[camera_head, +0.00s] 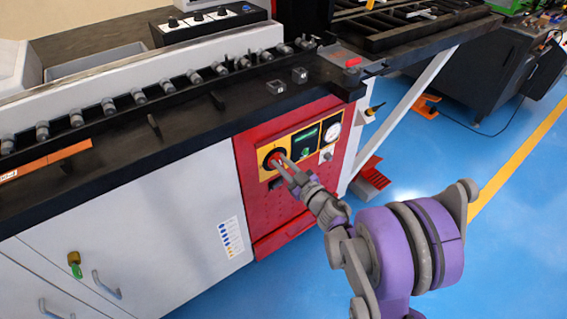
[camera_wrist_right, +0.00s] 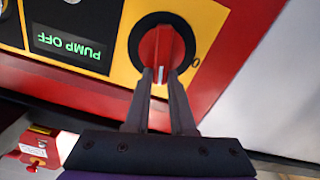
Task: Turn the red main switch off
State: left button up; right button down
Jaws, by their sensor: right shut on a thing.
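The red main switch (camera_head: 275,159) is a red knob on a round black base, set on a yellow plate at the left of the red panel. In the right wrist view the red switch handle (camera_wrist_right: 161,50) has a white mark at its lower end, and a "0" shows at the lower right of the black ring. My right gripper (camera_head: 286,164) is at the switch. In the right wrist view its two fingers (camera_wrist_right: 161,78) stand on either side of the handle's lower end, shut on it. My left gripper is in neither view.
A display reading "PUMP OFF" (camera_wrist_right: 68,45) sits beside the switch. A pressure gauge (camera_head: 332,133) and a green button (camera_head: 305,152) are farther right on the panel. The black bench edge (camera_head: 210,140) overhangs the panel. Blue floor (camera_head: 440,150) lies open to the right.

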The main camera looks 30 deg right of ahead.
aim_at(270, 165)
jog(key=n, duration=0.3)
jog(key=a+f+n+b, duration=0.1)
jog(key=n, duration=0.7)
jog(key=shift+a+f, duration=0.35)
jog(key=shift+a, duration=0.05)
jog(key=shift+s+f+n+b, duration=0.1)
jog(key=shift+f+n+b, duration=0.15)
jog(key=shift+n, duration=0.7)
jog(key=shift+f+n+b, duration=0.2)
jog(key=shift+n, duration=0.75)
jog(key=c, duration=0.8)
grip_release()
jog(key=shift+o, duration=0.2)
